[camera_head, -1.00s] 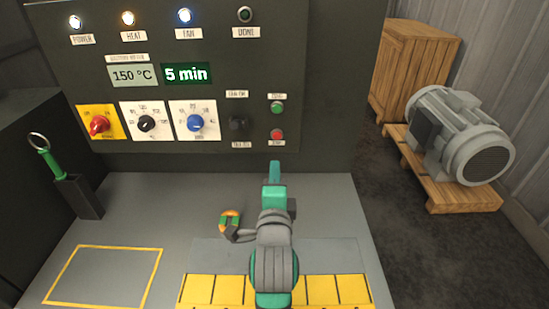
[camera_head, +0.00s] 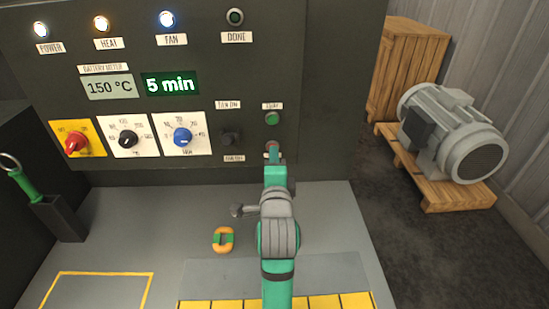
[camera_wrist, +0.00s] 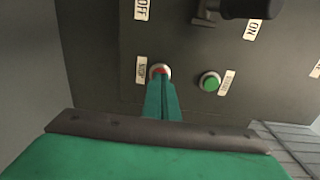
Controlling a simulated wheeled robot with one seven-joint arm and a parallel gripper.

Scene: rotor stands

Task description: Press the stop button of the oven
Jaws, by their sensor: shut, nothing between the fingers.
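The oven control panel (camera_head: 340,60) is dark and upright. The red stop button (camera_head: 272,147) sits low on its right side, below the green start button (camera_head: 271,118). In the wrist view the stop button (camera_wrist: 161,70) shows as a pale ring with a little red, beside the label STOP and left of the green button (camera_wrist: 209,82). My gripper (camera_head: 273,160) is shut and empty. Its fingertips (camera_wrist: 161,84) overlap the lower part of the stop button in the wrist view. I cannot tell whether they touch it.
A dark switch (camera_head: 230,139) is left of the buttons. The red (camera_head: 76,143), black (camera_head: 128,138) and blue (camera_head: 183,137) knobs are further left. A motor (camera_head: 452,130) stands on a pallet at right.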

